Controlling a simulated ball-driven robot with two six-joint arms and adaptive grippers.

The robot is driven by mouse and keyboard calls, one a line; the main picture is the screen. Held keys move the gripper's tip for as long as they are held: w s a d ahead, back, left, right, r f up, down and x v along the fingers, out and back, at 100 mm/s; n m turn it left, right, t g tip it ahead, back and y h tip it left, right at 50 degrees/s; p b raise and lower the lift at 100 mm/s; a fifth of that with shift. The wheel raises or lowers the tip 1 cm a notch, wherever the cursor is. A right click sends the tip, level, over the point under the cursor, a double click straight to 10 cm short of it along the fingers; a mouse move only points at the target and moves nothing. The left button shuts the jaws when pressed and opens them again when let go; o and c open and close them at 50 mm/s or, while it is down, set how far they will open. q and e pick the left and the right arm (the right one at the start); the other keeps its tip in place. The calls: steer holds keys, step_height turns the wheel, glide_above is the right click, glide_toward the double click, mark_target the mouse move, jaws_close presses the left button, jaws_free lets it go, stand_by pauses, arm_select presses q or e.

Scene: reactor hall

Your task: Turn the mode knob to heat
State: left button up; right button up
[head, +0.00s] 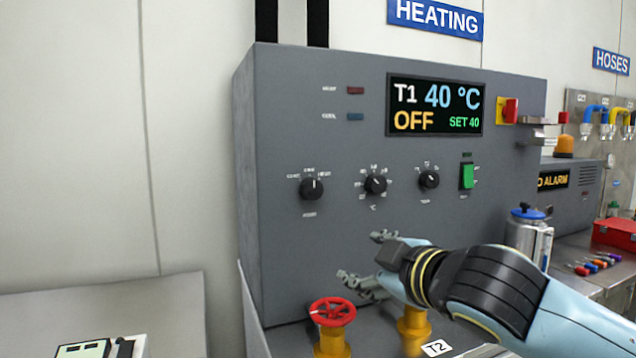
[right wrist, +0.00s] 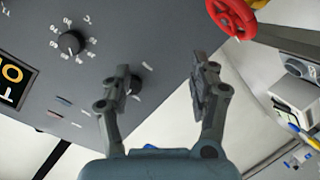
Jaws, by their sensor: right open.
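The mode knob (head: 312,188) is the leftmost black knob on the grey heating panel (head: 280,250). Its white mark points about straight up, at the middle of three small labels. The display (head: 434,106) reads T1 40 °C, OFF, SET 40. My right gripper (head: 364,257) is open and empty, in front of the panel, below and right of the mode knob in the head view. In the right wrist view the mode knob (right wrist: 135,85) is partly hidden behind the left finger of the gripper (right wrist: 163,82); no contact is clear. My left gripper is out of view.
Two more knobs, the middle one (head: 375,184) and the right one (head: 429,180), and a green switch (head: 467,176) share the panel. A red valve wheel (head: 332,311) stands below on a yellow pipe. A steel flask (head: 528,238) stands to the right.

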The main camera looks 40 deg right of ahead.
mark_target(315, 190)
steer(key=w+a+r+n+t+y, duration=0.1)
steer(key=w+r+n+t+y, duration=0.15)
steer(key=r, duration=0.55)
steer(key=shift+n+t+h, duration=0.35)
steer(key=shift+t+h, duration=0.1)
steer(key=w, duration=0.3)
steer(key=w+p, duration=0.1)
steer(key=w, duration=0.2)
steer(key=w+d, duration=0.1)
steer(key=w, duration=0.2)
steer(key=shift+w+r+p, duration=0.2)
steer(key=shift+w+p, duration=0.1)
steer(key=shift+p, duration=0.05)
steer(key=shift+w+f, duration=0.1)
steer(key=shift+w, duration=0.65)
steer(key=c, duration=1.1)
steer(key=shift+c, duration=0.2)
